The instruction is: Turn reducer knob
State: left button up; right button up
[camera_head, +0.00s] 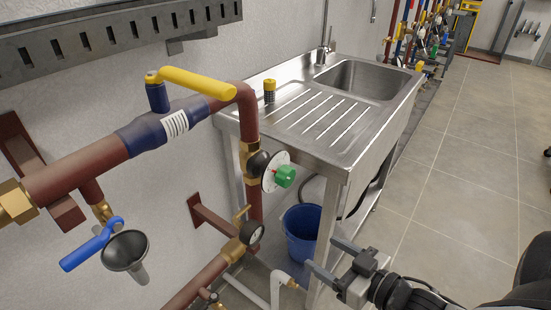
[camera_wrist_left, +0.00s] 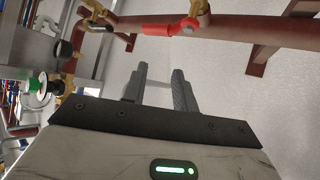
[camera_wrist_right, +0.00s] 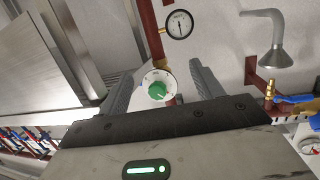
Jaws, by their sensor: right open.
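The reducer knob (camera_head: 285,176) is green, on a white round dial on the brown vertical pipe in the head view. In the right wrist view the green knob (camera_wrist_right: 157,91) lies between the two fingers, farther off, with no contact visible. My right gripper (camera_head: 325,257) is open and empty, in front of the sink and below and right of the knob. The knob also shows at the left edge of the left wrist view (camera_wrist_left: 33,86). My left gripper (camera_wrist_left: 158,85) is outside the head view; its fingers are apart, with nothing between them.
A steel sink (camera_head: 350,115) stands right of the pipe. A blue bucket (camera_head: 300,232) is under it. A yellow-handled valve (camera_head: 198,82), blue lever (camera_head: 92,244), grey funnel (camera_head: 125,250) and pressure gauge (camera_head: 254,233) surround the pipes.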

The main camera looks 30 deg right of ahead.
aim_at(290, 178)
jog(key=w+d+r+n+t+y+p, duration=0.1)
jog(key=d+r+n+y+p, duration=0.15)
jog(key=d+r, duration=0.55)
jog(key=shift+y, duration=0.35)
jog(key=x, duration=0.5)
jog(key=r+b+x, duration=0.1)
jog(key=x, duration=0.4)
jog(key=a+b+x, duration=0.1)
jog(key=x, duration=0.5)
jog(key=shift+s+a+r, duration=0.1)
jog(key=shift+r, duration=0.15)
jog(key=c, duration=1)
